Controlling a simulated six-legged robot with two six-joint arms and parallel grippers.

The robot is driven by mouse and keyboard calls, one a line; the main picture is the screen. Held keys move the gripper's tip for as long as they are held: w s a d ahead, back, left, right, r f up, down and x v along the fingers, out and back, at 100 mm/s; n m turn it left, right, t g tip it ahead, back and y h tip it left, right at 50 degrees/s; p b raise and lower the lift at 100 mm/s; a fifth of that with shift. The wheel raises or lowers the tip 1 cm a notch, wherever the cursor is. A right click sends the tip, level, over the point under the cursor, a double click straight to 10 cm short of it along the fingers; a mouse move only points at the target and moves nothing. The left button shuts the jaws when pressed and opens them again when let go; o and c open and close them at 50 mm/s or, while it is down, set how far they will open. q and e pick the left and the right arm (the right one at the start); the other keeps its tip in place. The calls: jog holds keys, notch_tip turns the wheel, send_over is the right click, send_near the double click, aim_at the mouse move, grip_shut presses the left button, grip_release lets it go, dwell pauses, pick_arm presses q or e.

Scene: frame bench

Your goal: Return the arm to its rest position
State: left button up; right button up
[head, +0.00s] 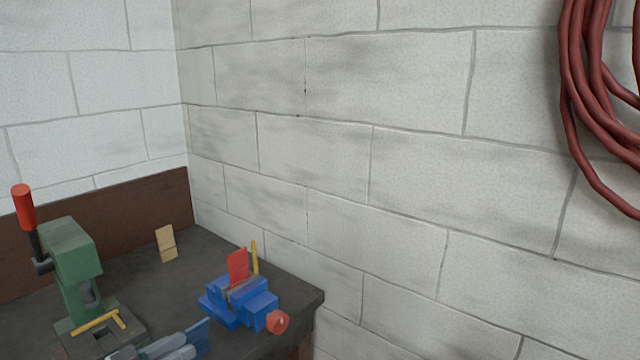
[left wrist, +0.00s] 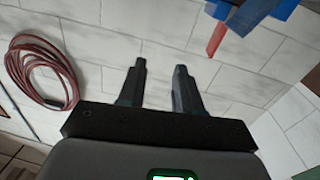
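My right gripper is in neither view.
A blue vise (head: 240,302) holds a red piece (head: 238,267) on the dark bench (head: 130,273). A green press (head: 75,265) with a red-handled lever (head: 24,207) stands left. A red hose coil (head: 592,90) hangs right.

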pick_arm(q)
jog(key=d+f+n+g+y, duration=0.15)
jog(key=d+f+n, duration=0.45)
jog(key=d+f, duration=0.7)
jog(key=s+d+f+n+g+y, duration=0.1)
jog(key=s+f+y, duration=0.15)
jog(key=f, duration=0.35)
jog(key=s+d+f+n+g+y, duration=0.1)
jog(key=s+d+f+n+g, duration=0.15)
jog(key=f, duration=0.35)
jog(key=s+a+f+g+y, duration=0.1)
jog(key=s+f+g, duration=0.2)
jog(key=s, duration=0.7)
jog(key=s+a+f+g+y, duration=0.1)
jog(key=s+f+g+y, duration=0.1)
jog(key=s+f+g, duration=0.2)
jog(key=s+f, duration=0.3)
jog(key=s, duration=0.3)
jog(key=shift+s+a+g+y, duration=0.2)
jog(key=shift+a+g+y, duration=0.05)
jog(key=shift+g+y, duration=0.05)
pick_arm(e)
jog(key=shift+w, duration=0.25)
pick_arm(q)
jog(key=shift+w+n, duration=0.15)
jog(key=shift+n, duration=0.1)
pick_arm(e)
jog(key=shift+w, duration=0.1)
